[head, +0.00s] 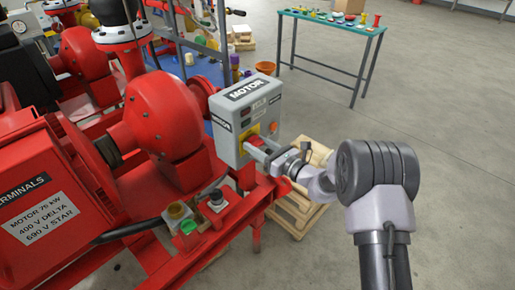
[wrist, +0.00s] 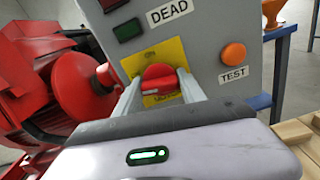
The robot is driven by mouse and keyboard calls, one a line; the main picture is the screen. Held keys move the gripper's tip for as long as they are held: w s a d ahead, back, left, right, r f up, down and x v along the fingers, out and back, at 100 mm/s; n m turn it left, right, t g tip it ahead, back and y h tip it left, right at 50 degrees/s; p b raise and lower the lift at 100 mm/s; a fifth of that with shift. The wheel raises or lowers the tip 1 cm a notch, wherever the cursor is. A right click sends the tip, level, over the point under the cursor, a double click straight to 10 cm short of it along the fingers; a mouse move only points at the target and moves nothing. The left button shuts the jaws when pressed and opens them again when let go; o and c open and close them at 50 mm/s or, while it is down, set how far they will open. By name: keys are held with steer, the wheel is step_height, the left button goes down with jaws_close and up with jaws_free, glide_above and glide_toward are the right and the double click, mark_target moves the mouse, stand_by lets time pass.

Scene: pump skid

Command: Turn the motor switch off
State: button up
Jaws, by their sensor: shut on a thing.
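The motor switch is a red rotary knob (wrist: 158,82) on a yellow plate (wrist: 165,52), low on the front of a grey box labelled MOTOR (head: 236,122). In the wrist view my gripper (wrist: 160,88) has one finger on each side of the knob and is shut on it. The fingers and gripper body cover the plate's lower part. The small print on the plate is too blurred to read surely, so I cannot tell the knob's setting. In the head view my gripper (head: 268,153) reaches the box from the right and mostly hides the knob.
An orange button (wrist: 233,54) labelled TEST sits right of the switch. A dark green lamp (wrist: 127,30) and a DEAD label are above. Red pump machinery (head: 165,120) stands left of the box. A wooden pallet (head: 300,205) is below; open floor lies to the right.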

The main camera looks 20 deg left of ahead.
steer(key=shift+n+b, duration=0.4)
steer(key=shift+n, duration=0.4)
steer(key=o, duration=1.4)
steer(key=shift+c, duration=0.2)
steer(key=p+v, duration=0.4)
steer(key=v, duration=1.3)
steer(key=shift+d, duration=0.2)
steer(key=shift+s, duration=0.15)
